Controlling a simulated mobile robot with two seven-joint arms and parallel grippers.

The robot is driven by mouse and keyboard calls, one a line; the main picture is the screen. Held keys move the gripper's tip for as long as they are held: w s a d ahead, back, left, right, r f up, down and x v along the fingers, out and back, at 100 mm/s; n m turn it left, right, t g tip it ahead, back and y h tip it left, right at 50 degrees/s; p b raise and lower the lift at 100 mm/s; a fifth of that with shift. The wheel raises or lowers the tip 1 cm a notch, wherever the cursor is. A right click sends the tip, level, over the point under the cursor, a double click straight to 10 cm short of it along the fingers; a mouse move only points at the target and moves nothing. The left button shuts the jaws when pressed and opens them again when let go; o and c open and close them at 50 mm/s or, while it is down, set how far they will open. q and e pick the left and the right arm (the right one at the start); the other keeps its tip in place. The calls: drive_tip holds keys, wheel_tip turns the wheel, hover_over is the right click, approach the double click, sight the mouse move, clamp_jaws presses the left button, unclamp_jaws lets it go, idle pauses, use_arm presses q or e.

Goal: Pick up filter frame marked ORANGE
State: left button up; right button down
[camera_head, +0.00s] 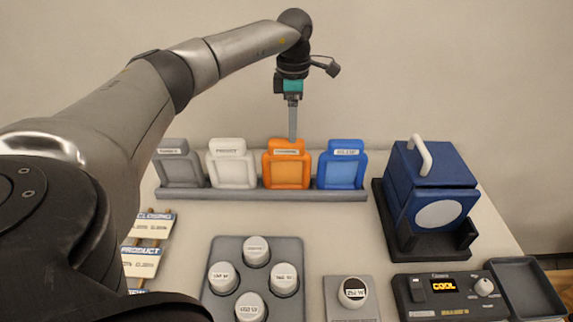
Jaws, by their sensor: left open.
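The orange filter frame (287,168) stands upright in the grey rack (262,194), third from the left, with a light label near its top. A grey frame (180,165), a white frame (232,166) and a blue frame (342,166) stand in the same rack. My left gripper (293,136) points down just above the orange frame, with its fingertips at the frame's top edge. It is open; I see the fingers edge-on and cannot tell whether they touch the frame. My right gripper is not in view.
A blue box with a white handle (433,190) stands to the right of the rack. In front are a grey tray with several white round pieces (256,245), a small stand (350,308), a control panel reading COOL (447,302) and an empty dark tray (525,285). Label cards (142,260) lie left.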

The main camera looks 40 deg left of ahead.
sight(287, 140)
use_arm(q)
drive_tip(key=f, duration=0.1)
drive_tip(key=s+f, duration=0.1)
drive_tip(key=f, duration=0.3)
drive_tip(key=shift+s+a, duration=0.25)
drive_tip(key=shift+a, duration=0.1)
drive_tip(key=shift+w+f, duration=0.1)
drive_tip(key=shift+f, duration=0.1)
drive_tip(key=shift+c, duration=0.2)
clamp_jaws()
idle(0.7)
